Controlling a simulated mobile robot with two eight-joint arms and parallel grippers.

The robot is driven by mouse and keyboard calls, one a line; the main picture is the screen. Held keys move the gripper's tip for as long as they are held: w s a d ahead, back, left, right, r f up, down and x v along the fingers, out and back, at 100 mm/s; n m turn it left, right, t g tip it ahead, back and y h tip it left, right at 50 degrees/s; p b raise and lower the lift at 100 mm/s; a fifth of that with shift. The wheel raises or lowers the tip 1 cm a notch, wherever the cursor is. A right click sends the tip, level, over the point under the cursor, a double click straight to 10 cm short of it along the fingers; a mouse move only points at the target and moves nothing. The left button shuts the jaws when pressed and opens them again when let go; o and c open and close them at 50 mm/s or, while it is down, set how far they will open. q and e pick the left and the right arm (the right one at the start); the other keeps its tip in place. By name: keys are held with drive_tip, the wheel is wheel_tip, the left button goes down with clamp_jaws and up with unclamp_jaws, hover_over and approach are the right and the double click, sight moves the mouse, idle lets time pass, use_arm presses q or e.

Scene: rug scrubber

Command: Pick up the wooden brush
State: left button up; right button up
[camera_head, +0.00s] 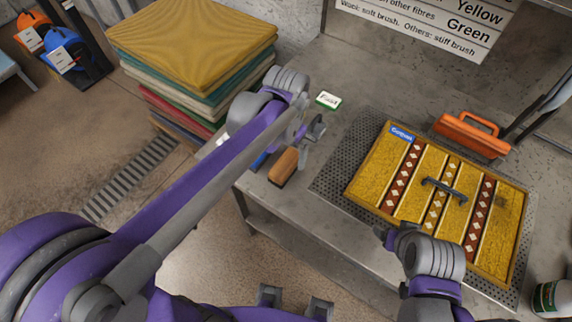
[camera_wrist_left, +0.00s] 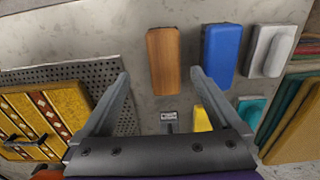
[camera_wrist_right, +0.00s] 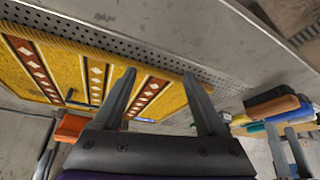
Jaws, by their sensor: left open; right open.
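The wooden brush (camera_head: 284,166) lies on the grey bench near its front left edge, with a brown wooden top and dark bristles. In the left wrist view the wooden brush (camera_wrist_left: 163,55) lies just beyond the fingertips, between their lines. My left gripper (camera_head: 313,130) is open and empty, above the bench close to the brush. The right wrist view shows the brush (camera_wrist_right: 268,103) at the far right. My right gripper (camera_head: 384,236) is open and empty at the front edge of the yellow rug; its fingers (camera_wrist_right: 160,74) show in its own wrist view.
A blue brush (camera_wrist_left: 222,52) and a grey-white one (camera_wrist_left: 267,50) lie beside the wooden brush. The framed yellow rug (camera_head: 405,208) with a dark handle (camera_head: 443,190) sits on a perforated plate. An orange caddy (camera_head: 470,135) stands behind; stacked rugs (camera_head: 195,45) stand left.

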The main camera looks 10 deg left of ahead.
sight(286, 163)
use_arm(q)
drive_tip(key=f, duration=0.5)
drive_tip(key=w+f, duration=0.1)
drive_tip(key=f, duration=0.1)
drive_tip(key=shift+a+f, duration=0.15)
drive_tip(key=shift+a, duration=0.1)
clamp_jaws()
